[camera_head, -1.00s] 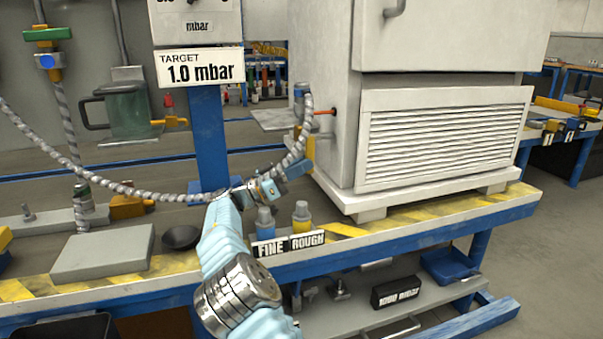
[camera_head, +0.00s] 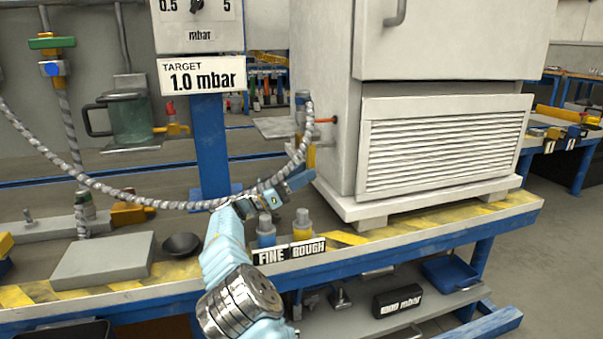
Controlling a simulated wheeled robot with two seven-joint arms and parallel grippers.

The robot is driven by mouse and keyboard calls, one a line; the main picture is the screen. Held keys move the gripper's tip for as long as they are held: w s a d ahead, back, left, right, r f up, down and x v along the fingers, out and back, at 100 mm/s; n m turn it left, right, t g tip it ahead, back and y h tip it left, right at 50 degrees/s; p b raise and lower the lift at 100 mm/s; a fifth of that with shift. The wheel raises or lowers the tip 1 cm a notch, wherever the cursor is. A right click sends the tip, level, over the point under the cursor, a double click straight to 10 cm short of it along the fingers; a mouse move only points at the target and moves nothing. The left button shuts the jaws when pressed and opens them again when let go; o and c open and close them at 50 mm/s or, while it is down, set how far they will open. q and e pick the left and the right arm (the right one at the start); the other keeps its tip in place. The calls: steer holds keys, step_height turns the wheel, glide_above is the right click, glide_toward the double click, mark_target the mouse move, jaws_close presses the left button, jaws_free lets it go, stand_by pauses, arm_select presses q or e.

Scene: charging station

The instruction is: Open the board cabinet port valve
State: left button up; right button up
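The white board cabinet (camera_head: 335,90) stands on the bench right of centre. At its left side is the port valve, with a small orange-red handle (camera_head: 326,120) sticking out sideways. A grey ribbed hose (camera_head: 306,150) runs down from the port fitting and sweeps left. My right gripper (camera_head: 300,180) is below and slightly left of the handle, near the lower hose bend and apart from the handle. Its fingers are seen from behind and the side, so I cannot tell whether they are open. My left gripper is out of view.
A blue post (camera_head: 210,145) carries the gauge and TARGET 1.0 mbar sign (camera_head: 202,76). A grey block (camera_head: 101,262) and dark bowl (camera_head: 181,246) lie left of my forearm.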

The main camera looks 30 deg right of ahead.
mark_target(307, 158)
step_height(307, 158, up, 4)
steer(key=shift+f+p, duration=0.2)
steer(key=shift+p, duration=0.2)
steer(key=shift+o, duration=1.4)
steer(key=s+a+r, duration=0.2)
steer(key=s+r, duration=0.1)
steer(key=r, duration=0.2)
steer(key=shift+s+a, duration=0.3)
steer(key=shift+s, duration=0.1)
steer(key=s+a+r, duration=0.1)
steer(key=s, duration=0.1)
steer(key=s+a+r, duration=0.2)
steer(key=s, duration=0.1)
steer(key=s+a+r, duration=0.1)
steer(key=s+a, duration=0.1)
steer(key=s, duration=0.1)
steer(key=shift+r+b, duration=0.2)
steer(key=shift+b, duration=0.15)
steer(key=shift+c, duration=1.4)
